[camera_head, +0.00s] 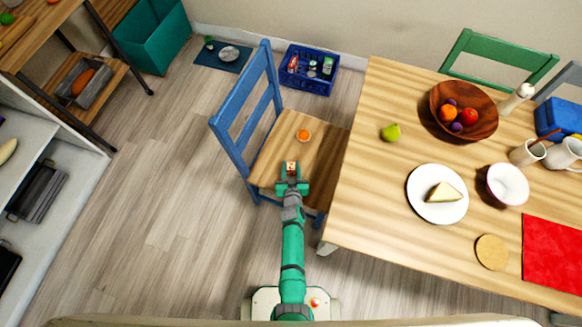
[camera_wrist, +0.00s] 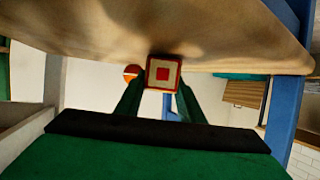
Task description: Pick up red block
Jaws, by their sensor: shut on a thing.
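The red block (camera_head: 291,166) is a small cube, and in the wrist view (camera_wrist: 163,73) its near face shows a red square inside a pale border and a red rim. My gripper (camera_head: 291,172) is over the wooden seat of the blue chair (camera_head: 270,175). Its two green fingers (camera_wrist: 161,92) are shut on the block, one on each side. The block is at or close to the seat surface; I cannot tell whether it touches it. The fingers partly hide its sides.
An orange (camera_head: 303,134) lies on the seat just beyond the block. The blue chair back (camera_head: 245,112) stands to the left. The floor at left is clear.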

